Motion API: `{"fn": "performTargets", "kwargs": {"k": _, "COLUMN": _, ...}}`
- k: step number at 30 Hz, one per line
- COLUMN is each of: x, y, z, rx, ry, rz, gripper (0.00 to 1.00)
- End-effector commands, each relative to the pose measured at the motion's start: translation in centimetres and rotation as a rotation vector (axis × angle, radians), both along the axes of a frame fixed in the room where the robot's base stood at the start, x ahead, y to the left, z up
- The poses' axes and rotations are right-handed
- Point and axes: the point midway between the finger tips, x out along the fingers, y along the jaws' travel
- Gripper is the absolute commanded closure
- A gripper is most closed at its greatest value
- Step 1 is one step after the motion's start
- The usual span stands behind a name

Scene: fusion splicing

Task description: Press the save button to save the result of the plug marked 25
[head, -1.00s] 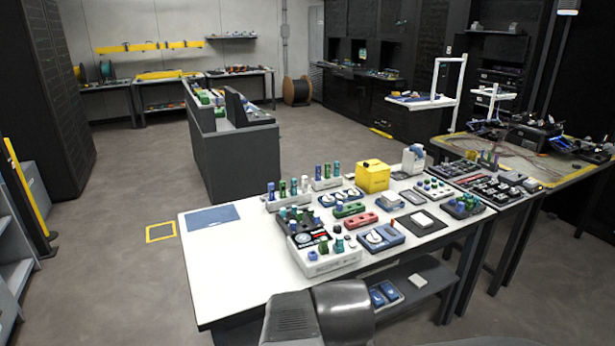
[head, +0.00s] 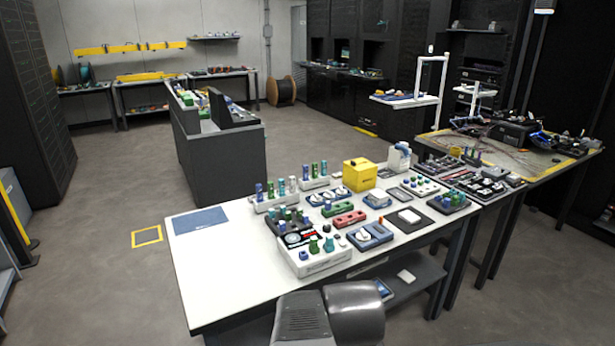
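A white worktable (head: 205,265) stands in front of me, crowded with small devices on its right part. A white block (head: 325,264) with green plugs sits near the front edge, with a dark panel (head: 305,239) behind it. A white rack (head: 275,203) with blue and green plugs stands further back. A blue unit with a white knob (head: 372,235) is to the right of the white block. Markings are too small to read, so I cannot pick out the plug marked 25 or the save button. My gripper is not in view; only part of my arm shows at the bottom.
A yellow box (head: 360,173) and a white bottle (head: 399,157) stand at the table's back. A blue mat (head: 200,220) lies at its left, with bare tabletop in front. A yellow-edged bench (head: 555,170) adjoins on the right.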

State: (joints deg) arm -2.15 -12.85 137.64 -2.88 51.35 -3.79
Motion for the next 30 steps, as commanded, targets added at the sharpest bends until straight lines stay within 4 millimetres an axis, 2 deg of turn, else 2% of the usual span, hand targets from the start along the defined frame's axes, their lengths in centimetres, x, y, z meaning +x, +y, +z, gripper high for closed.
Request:
{"fn": "performTargets", "kwargs": {"k": 1, "x": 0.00, "y": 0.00, "z": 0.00, "rx": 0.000, "ry": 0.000, "rz": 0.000, "gripper": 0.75}}
{"fn": "performTargets", "kwargs": {"k": 5, "x": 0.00, "y": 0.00, "z": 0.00, "rx": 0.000, "ry": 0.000, "rz": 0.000, "gripper": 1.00}}
{"fn": "performTargets", "kwargs": {"k": 30, "x": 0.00, "y": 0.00, "z": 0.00, "rx": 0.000, "ry": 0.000, "rz": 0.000, "gripper": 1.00}}
